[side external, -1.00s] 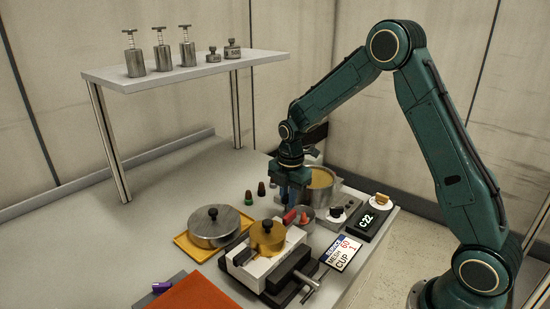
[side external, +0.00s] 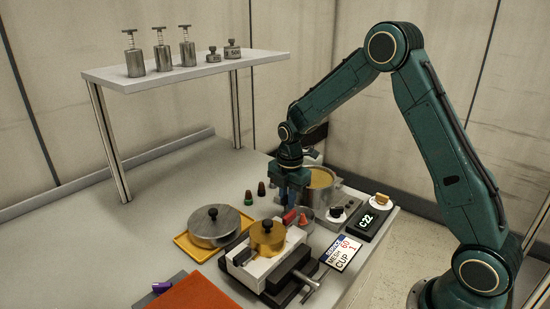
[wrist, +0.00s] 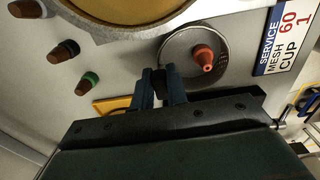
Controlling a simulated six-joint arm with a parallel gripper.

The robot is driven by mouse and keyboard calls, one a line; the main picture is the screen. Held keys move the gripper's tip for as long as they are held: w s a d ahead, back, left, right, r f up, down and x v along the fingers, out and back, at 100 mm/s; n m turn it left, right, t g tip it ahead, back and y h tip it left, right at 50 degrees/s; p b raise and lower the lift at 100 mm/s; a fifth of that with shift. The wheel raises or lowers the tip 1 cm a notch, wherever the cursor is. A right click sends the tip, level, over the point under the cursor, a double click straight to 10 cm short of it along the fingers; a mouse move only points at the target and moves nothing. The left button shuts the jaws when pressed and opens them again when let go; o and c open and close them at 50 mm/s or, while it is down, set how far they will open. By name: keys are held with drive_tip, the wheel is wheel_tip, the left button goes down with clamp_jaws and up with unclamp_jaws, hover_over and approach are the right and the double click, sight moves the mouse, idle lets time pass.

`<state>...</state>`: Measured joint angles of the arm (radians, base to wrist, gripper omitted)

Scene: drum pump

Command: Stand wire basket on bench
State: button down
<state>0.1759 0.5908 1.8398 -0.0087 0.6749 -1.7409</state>
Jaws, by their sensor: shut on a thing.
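My gripper (side external: 291,203) points down beside the pot, behind the vise. In the wrist view its two blue fingers (wrist: 163,86) are shut on a small dark piece. This piece lies against the rim of a round grey basket (wrist: 170,53), so it looks like the basket's handle. The basket holds an orange cone-shaped nozzle (wrist: 203,57). In the side view the basket (side external: 310,226) is mostly hidden behind the vise and gripper. I cannot tell whether its base touches the bench (side external: 165,220).
The pot of yellow liquid (side external: 320,178) stands close behind my gripper. The vise (side external: 265,263) with a brass part is in front. A lidded pan (side external: 213,227), dark-tipped cones (wrist: 66,50), a service card (side external: 342,252) and the C22 display (side external: 367,222) are around.

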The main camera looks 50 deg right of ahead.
drive_tip(key=shift+s+d+f, duration=0.1)
drive_tip(key=shift+s+f, duration=0.05)
drive_tip(key=shift+f, duration=0.1)
idle(0.5)
drive_tip(key=c, duration=1.8)
unclamp_jaws()
drive_tip(key=o, duration=1.7)
drive_tip(key=shift+r, duration=0.1)
drive_tip(key=shift+r, duration=0.2)
drive_tip(key=shift+r, duration=3.85)
